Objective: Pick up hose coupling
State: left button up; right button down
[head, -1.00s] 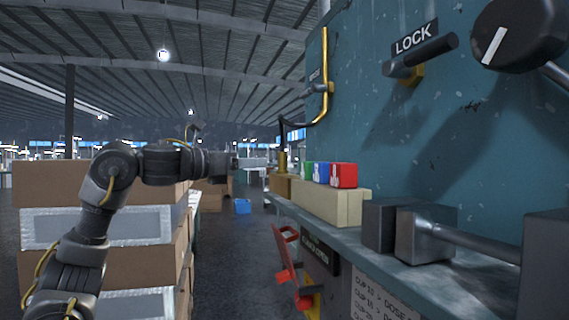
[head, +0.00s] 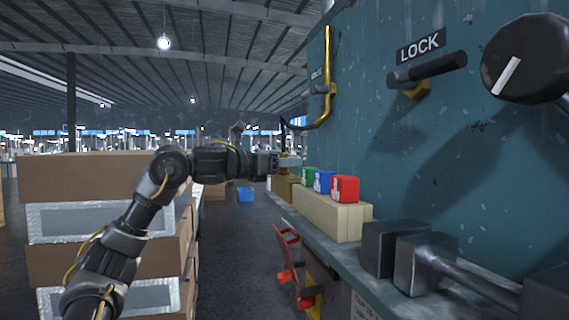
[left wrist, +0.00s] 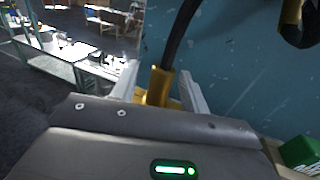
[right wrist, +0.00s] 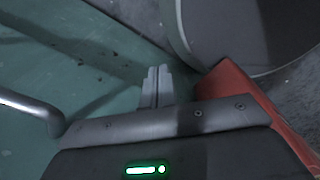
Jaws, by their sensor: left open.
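The hose coupling (left wrist: 157,88) is a yellow-brass cylinder on the end of a black hose (left wrist: 178,35). In the left wrist view it stands between the two fingers of my open left gripper (left wrist: 160,92). I cannot tell whether either finger touches it. In the head view my left gripper (head: 289,162) is at the far end of the ledge, in front of the coupling and hiding part of it. In the right wrist view my right gripper (right wrist: 157,86) has its fingers together with nothing seen between them. It is out of the head view.
Green, blue and red blocks (head: 345,189) sit on a pale block (head: 325,214) on the ledge, close to the left arm. The teal panel (head: 400,150) rises beside it, with a LOCK lever (head: 430,70) and black knob (head: 523,60). Stacked boxes (head: 95,180) stand left.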

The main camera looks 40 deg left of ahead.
pick_arm(q)
jog(key=shift+s+a, duration=0.1)
jog(key=shift+s, duration=0.05)
jog(key=shift+c, duration=1)
grip_shut()
jog(key=shift+r, duration=0.15)
notch_tip(320, 180, up, 10)
jog(key=shift+f, duration=0.1)
